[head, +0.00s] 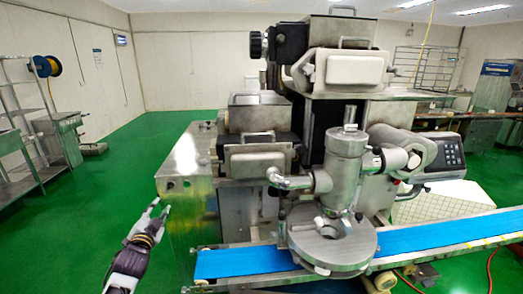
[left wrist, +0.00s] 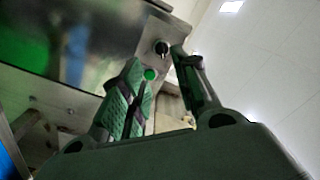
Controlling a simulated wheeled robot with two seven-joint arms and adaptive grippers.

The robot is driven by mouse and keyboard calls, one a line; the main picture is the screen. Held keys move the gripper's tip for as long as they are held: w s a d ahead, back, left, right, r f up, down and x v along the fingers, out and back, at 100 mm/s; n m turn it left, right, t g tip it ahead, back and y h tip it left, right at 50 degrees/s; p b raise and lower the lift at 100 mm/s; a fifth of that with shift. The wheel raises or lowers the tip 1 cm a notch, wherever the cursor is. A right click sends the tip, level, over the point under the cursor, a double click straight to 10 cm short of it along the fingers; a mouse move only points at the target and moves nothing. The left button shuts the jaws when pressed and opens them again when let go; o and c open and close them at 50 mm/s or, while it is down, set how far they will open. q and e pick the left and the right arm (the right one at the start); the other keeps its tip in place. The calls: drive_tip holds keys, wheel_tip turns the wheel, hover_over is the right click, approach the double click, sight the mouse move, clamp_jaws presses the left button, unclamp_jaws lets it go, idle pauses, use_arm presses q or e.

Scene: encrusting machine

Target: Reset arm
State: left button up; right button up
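My left gripper (head: 162,205) is at the lower left of the head view, pointing up and away from me. It is beside the left end of the encrusting machine (head: 345,160), in front of its metal side cabinet (head: 190,160). In the left wrist view the two fingers of my left gripper (left wrist: 157,57) stand apart with nothing held between them. I cannot tell the exact distance from the fingers to the panel. My right gripper is not in view.
A blue conveyor belt (head: 430,236) runs along the machine's front. A control panel (head: 450,152) is at its right side. Metal shelves (head: 20,110) stand at the far left. Green floor (head: 105,185) is open between the shelves and the machine.

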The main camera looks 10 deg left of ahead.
use_arm(q)
drive_tip(key=shift+r+n, duration=0.1)
drive_tip(key=shift+n, duration=0.2)
